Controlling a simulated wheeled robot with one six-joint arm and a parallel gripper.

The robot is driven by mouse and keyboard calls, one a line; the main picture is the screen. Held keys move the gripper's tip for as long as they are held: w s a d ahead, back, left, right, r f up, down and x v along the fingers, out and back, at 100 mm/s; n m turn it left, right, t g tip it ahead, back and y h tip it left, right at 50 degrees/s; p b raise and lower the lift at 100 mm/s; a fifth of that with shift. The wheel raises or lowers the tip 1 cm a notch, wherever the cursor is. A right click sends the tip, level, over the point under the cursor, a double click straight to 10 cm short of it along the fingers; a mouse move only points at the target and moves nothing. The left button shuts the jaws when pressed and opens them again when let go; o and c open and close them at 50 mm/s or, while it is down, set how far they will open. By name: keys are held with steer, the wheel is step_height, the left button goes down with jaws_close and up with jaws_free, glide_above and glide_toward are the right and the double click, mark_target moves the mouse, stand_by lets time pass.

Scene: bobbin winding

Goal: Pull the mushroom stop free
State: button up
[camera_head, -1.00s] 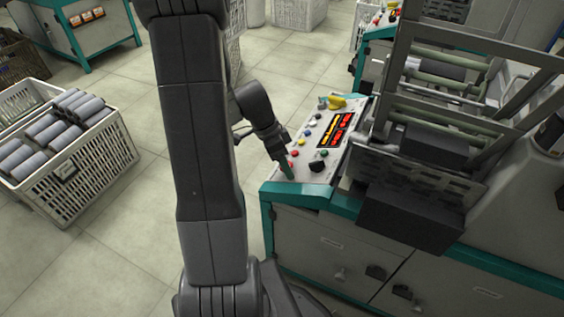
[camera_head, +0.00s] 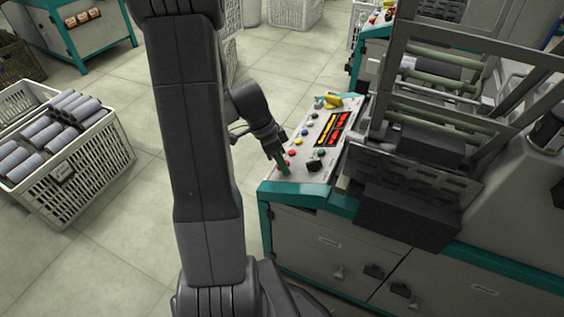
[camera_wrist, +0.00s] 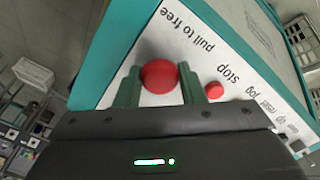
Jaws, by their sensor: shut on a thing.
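The mushroom stop is a round red button (camera_wrist: 159,76) on the pale control panel (camera_wrist: 185,45), beside the printed words "pull to free" and "stop". My gripper (camera_wrist: 160,86) has its two green fingers on either side of the red head, shut on it. In the head view my gripper (camera_head: 285,168) reaches down to the near left corner of the panel. The mushroom head is largely hidden by the fingers in that view. I cannot tell whether the head is pressed in or out.
A smaller red button (camera_wrist: 213,90) sits right beside the fingers. Several coloured buttons, a red-lit display (camera_head: 341,128) and a yellow part (camera_head: 334,102) are further along the panel. A dark box (camera_head: 410,218) stands to the right. A crate of bobbins (camera_head: 75,165) is on the floor at left.

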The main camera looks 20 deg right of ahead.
steer(key=shift+r, duration=0.15)
steer(key=o, duration=1.2)
steer(key=p+v, duration=0.5)
steer(key=v, duration=0.3)
steer(key=shift+b+x, duration=2.45)
steer(key=shift+x, duration=1.5)
